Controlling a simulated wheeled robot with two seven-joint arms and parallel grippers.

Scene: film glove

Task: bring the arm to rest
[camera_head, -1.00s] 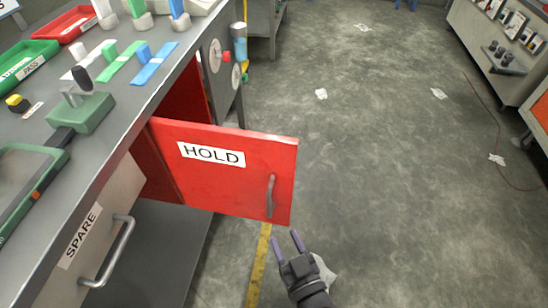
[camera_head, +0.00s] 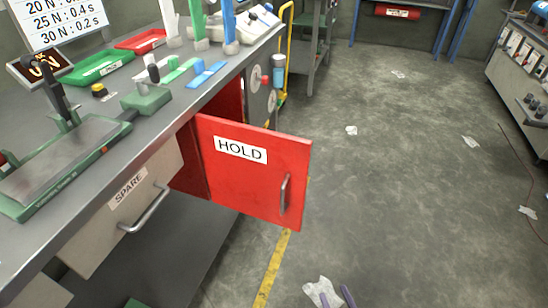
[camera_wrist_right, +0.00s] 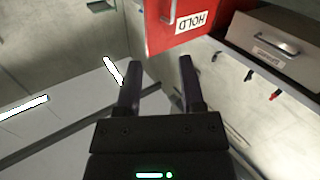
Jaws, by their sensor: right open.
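My right gripper (camera_head: 336,296) shows only as two fingertips at the bottom edge of the head view, over the floor. In the right wrist view, my right gripper (camera_wrist_right: 159,85) has its two dark fingers apart with nothing between them. The red HOLD door (camera_head: 255,170) stands swung open from the bench, with a grey handle on its free edge. The door (camera_wrist_right: 180,38) also shows beyond the fingers in the right wrist view, apart from them. My left gripper is in neither view.
The grey bench (camera_head: 190,95) carries a green-framed sealer (camera_head: 60,165), a green tray (camera_head: 98,68) and a red tray (camera_head: 140,41). The SPARE drawer (camera_head: 125,205) is below its top. White scraps (camera_head: 471,141) lie on the floor (camera_head: 400,200), which is otherwise open to the right.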

